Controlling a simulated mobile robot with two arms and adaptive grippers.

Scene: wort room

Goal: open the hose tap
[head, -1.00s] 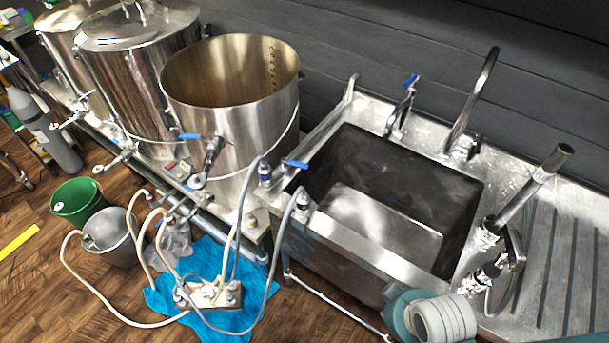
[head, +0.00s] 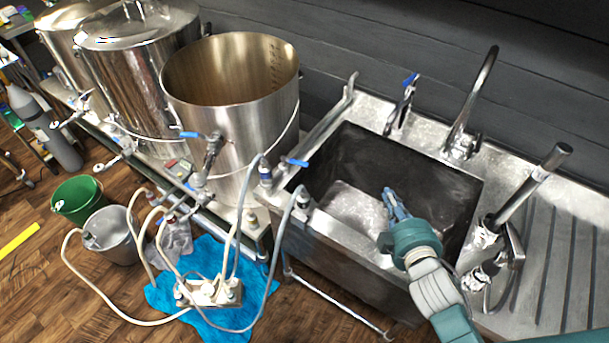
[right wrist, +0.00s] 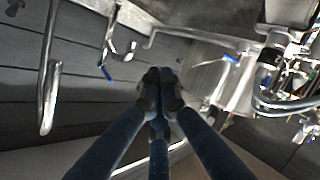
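A steel tap with a blue lever (head: 408,88) stands on the back rim of the sink (head: 365,255), left of a tall curved faucet (head: 470,105). In the right wrist view the blue-lever tap (right wrist: 110,45) is ahead and left of my fingers. My right gripper (head: 391,197) is over the sink basin, apart from the tap and nearer the front. In the right wrist view its dark blue fingers (right wrist: 160,82) come together at the tips, with nothing seen between them. My left gripper is not in view.
A large open kettle (head: 230,110) with a blue-handled valve stands left of the sink. Another blue-handled valve (head: 296,163) and hoses are at the sink's left edge. A sprayer (head: 525,190) stands on the right drainboard. The space above the basin is open.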

